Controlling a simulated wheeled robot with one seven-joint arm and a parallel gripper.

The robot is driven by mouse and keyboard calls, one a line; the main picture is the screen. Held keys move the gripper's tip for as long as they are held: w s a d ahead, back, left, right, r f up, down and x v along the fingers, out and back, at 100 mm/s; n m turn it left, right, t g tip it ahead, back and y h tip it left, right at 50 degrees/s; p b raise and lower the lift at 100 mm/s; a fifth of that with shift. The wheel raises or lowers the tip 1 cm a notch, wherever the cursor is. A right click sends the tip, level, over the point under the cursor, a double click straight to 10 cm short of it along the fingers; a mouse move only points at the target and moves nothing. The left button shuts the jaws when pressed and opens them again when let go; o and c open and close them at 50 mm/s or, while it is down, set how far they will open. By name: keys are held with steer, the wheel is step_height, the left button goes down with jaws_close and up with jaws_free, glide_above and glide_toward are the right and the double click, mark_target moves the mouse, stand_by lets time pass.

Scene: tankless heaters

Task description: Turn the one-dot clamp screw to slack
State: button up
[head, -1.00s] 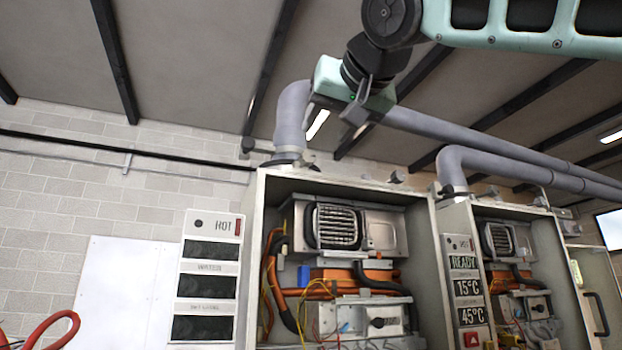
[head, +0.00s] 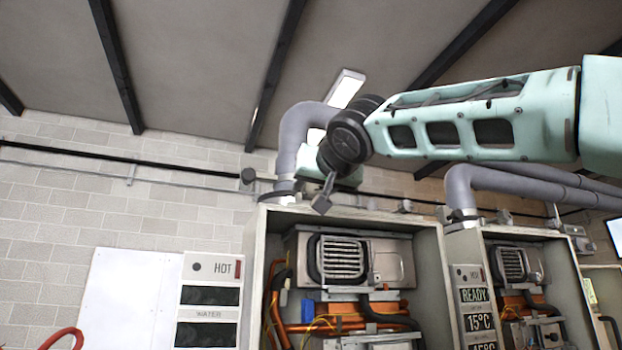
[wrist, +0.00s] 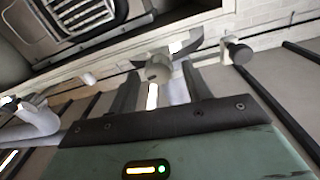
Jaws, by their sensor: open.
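In the wrist view, a grey winged screw head (wrist: 158,68) sits just beyond my gripper (wrist: 160,85), roughly in line with the gap between its two dark fingers. The gripper is open, and I cannot tell whether a finger touches the screw. I cannot make out any dots, so I cannot tell if it is the one-dot screw. A clamp (head: 280,197) rings this pipe's base.
A dark round knob (wrist: 238,52) sticks out right of the gripper in the wrist view. The open left heater cabinet (head: 432,262) is below my arm. A second heater with a READY display (head: 475,295) stands right of it. A white HOT panel (head: 222,267) is at left.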

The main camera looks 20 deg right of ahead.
steer(key=shift+w+p, duration=0.35)
steer(key=shift+w, duration=0.85)
steer(key=c, duration=1)
steer(key=shift+o, duration=0.2)
steer(key=shift+f+n+b, duration=0.15)
steer(key=shift+n+b, duration=0.5)
steer(key=shift+n, duration=0.35)
steer(key=shift+n+b, duration=0.3)
steer(key=shift+n, duration=1.1)
steer(key=o, duration=1)
steer(key=shift+c, duration=0.2)
steer(key=s+b, duration=0.7)
steer(key=s, duration=1)
steer(key=shift+s+a, duration=0.25)
steer(key=shift+a, duration=0.1)
